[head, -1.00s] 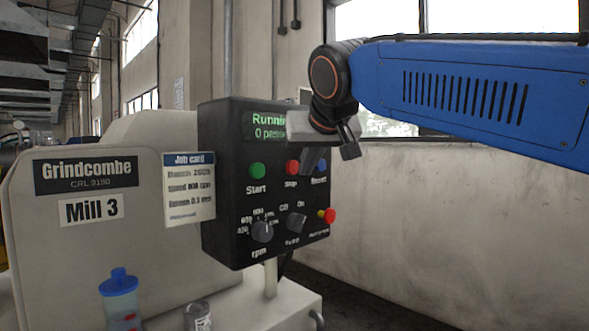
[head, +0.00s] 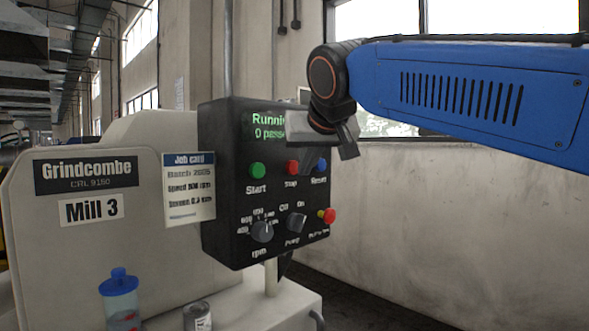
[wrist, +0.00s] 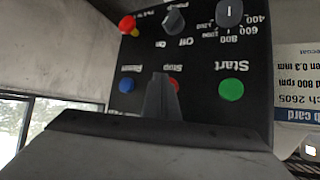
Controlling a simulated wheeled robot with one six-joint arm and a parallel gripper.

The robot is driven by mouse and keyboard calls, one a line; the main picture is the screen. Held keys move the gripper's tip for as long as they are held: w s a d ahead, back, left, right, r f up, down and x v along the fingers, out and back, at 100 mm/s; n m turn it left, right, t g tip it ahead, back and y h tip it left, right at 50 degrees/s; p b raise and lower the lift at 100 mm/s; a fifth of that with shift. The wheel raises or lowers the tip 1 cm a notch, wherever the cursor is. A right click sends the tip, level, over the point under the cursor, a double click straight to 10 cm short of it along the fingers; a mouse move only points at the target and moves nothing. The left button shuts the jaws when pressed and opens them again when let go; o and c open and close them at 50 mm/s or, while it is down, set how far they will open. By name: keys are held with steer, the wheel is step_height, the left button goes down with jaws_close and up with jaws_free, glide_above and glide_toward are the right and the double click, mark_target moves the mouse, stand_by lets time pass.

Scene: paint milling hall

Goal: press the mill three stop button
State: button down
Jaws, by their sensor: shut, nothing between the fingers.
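The Mill 3 control panel (head: 235,225) is a black box with a lit screen (head: 266,127) that starts "Runnin". Its red Stop button (head: 292,167) sits between the green Start button (head: 257,170) and the blue Reset button (head: 321,165). My gripper (wrist: 161,85) is shut and empty, with its fingers pointing at the panel. In the wrist view, upside down, the fingertips partly cover the red Stop button (wrist: 175,84). In the head view, my gripper (head: 305,158) is just right of Stop. Whether it touches the button, I cannot tell.
Below are the rpm knob (head: 262,232), the pump switch (head: 296,222) and a red-and-yellow emergency button (head: 327,215). A job card (head: 189,190) hangs left of the panel. A blue-lidded bottle (head: 120,300) and a can (head: 197,317) stand below. Open floor lies right.

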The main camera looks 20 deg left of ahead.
steer(key=shift+w+a, duration=0.1)
steer(key=shift+a, duration=0.2)
steer(key=shift+w+a, duration=0.2)
steer(key=shift+a, duration=0.2)
stand_by(0.9)
stand_by(0.3)
steer(key=shift+s+d, duration=0.35)
steer(key=shift+d, duration=0.45)
steer(key=shift+s+d, duration=0.3)
steer(key=shift+d, duration=0.45)
steer(key=shift+s+d, duration=0.35)
steer(key=shift+d, duration=0.45)
steer(key=shift+s+d, duration=0.3)
steer(key=shift+d, duration=0.45)
